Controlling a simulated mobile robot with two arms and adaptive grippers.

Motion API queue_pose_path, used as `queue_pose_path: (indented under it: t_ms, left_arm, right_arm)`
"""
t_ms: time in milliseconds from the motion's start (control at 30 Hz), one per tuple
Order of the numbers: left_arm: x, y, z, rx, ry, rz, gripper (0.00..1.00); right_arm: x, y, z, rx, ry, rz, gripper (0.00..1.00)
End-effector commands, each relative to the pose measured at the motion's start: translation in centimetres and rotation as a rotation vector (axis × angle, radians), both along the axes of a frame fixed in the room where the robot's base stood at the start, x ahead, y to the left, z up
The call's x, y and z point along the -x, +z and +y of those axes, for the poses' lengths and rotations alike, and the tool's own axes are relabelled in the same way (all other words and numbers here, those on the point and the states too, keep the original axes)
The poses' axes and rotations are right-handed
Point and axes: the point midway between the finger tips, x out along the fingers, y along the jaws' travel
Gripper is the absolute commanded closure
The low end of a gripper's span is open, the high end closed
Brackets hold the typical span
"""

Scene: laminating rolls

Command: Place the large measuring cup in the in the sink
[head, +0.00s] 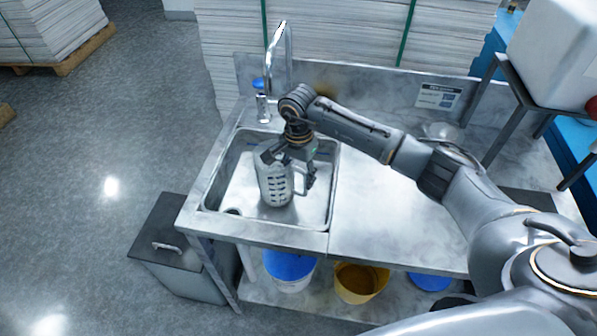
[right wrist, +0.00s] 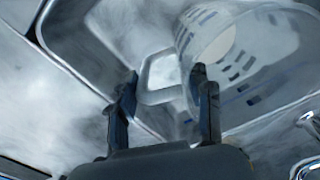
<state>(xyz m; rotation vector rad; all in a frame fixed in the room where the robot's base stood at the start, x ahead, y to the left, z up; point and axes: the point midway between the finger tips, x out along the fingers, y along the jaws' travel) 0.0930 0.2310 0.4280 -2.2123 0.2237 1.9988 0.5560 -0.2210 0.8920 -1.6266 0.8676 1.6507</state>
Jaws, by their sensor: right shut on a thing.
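The large measuring cup (head: 273,186) is clear with dark markings and a handle on its right side. It is upright inside the outline of the metal sink (head: 226,178). I cannot tell whether its base touches the sink floor. My right gripper (head: 291,166) comes down from above and is shut on the cup at its handle. In the right wrist view the cup (right wrist: 250,52) is at the upper right, and its handle lies at the two fingers of the right gripper (right wrist: 163,88). My left gripper is not in view.
A faucet (head: 279,60) stands behind the sink. The metal counter (head: 375,205) right of the sink is mostly clear, with a clear glass item (head: 441,131) at the back.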

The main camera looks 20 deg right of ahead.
Motion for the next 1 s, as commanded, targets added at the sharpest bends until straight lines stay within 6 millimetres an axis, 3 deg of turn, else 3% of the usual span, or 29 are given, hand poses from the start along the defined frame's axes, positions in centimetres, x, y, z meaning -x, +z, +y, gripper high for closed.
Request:
queue_pose_path:
  t_ms: [267, 300, 400, 767, 867, 1000]
  left_arm:
    - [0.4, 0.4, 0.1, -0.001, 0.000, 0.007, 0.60]
    - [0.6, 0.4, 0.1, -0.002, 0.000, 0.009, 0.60]
    - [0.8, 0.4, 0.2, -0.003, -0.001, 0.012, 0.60]
    - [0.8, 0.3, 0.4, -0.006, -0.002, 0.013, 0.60]
    - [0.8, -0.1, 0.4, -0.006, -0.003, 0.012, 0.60]
    - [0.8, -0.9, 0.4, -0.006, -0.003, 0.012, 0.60]
  right_arm:
    - [-0.2, -0.7, 0.0, -0.003, 0.001, -0.006, 1.00]
    - [-0.1, -0.8, 0.0, -0.001, 0.001, -0.004, 0.48]
    - [-0.1, -0.8, 0.0, -0.001, 0.000, -0.004, 0.27]
    - [-0.1, -0.5, 0.0, -0.001, 0.001, -0.005, 0.27]
    - [-0.2, 0.3, -0.1, -0.001, 0.001, -0.007, 0.27]
    - [-0.3, 2.9, -0.1, -0.001, 0.002, -0.010, 0.27]
